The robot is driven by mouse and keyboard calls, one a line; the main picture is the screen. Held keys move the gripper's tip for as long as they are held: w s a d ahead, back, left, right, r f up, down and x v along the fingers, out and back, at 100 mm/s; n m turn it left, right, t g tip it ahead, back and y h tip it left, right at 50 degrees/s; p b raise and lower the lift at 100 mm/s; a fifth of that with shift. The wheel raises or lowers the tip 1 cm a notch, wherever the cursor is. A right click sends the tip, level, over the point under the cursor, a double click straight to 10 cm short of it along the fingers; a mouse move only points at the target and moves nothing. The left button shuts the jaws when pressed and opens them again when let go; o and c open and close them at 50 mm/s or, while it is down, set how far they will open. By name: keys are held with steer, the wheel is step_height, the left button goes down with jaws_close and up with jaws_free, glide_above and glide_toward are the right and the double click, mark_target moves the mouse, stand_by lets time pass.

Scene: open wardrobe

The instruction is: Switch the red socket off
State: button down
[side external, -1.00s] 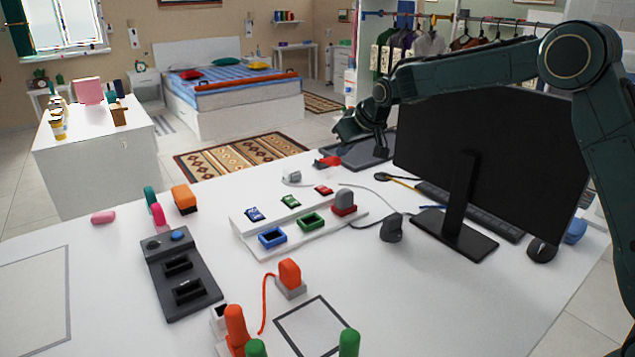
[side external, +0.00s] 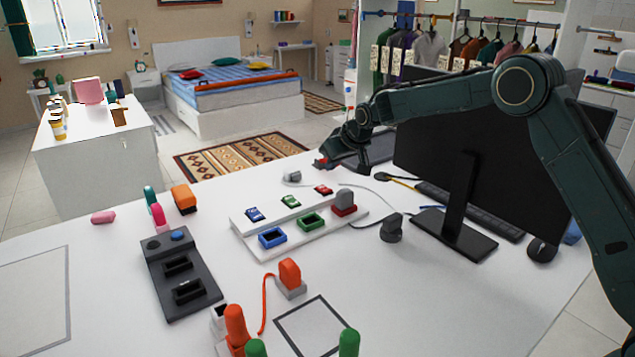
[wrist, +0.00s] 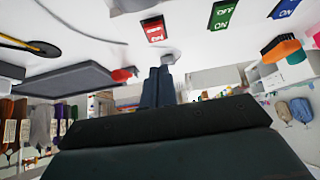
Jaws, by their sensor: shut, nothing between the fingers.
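A white socket board (side external: 250,250) lies on the white desk with blue, green and red sockets. The red switch (side external: 324,190) is at its back right and shows in the wrist view (wrist: 153,29) with white lettering. Its on or off position is too small to tell. The red socket (side external: 344,211) in front of it holds a grey plug (side external: 345,198). The green switch (side external: 291,201) and blue switch (side external: 254,214) sit to the left. My gripper (side external: 322,163) is shut and empty, behind the board and apart from the red switch. Its fingers (wrist: 160,70) point toward the board side.
A small grey-white plug (side external: 292,177) lies behind the board. A grey cable (side external: 365,188) runs right of the red switch. A dark speaker-like object (side external: 391,229) and a monitor (side external: 465,160) stand to the right. A red object (wrist: 122,75) is near my fingers.

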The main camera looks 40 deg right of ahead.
mark_target(326, 190)
steer(key=f, duration=0.1)
steer(key=w+f, duration=0.1)
steer(key=f, duration=0.2)
steer(key=shift+w, duration=0.25)
steer(key=shift+s+f, duration=0.15)
steer(key=shift+f, duration=0.9)
steer(key=shift+s+f, duration=0.15)
steer(key=shift+f, duration=0.25)
steer(key=shift+r, duration=0.2)
steer(key=shift+r, duration=0.65)
steer(key=shift+r, duration=0.1)
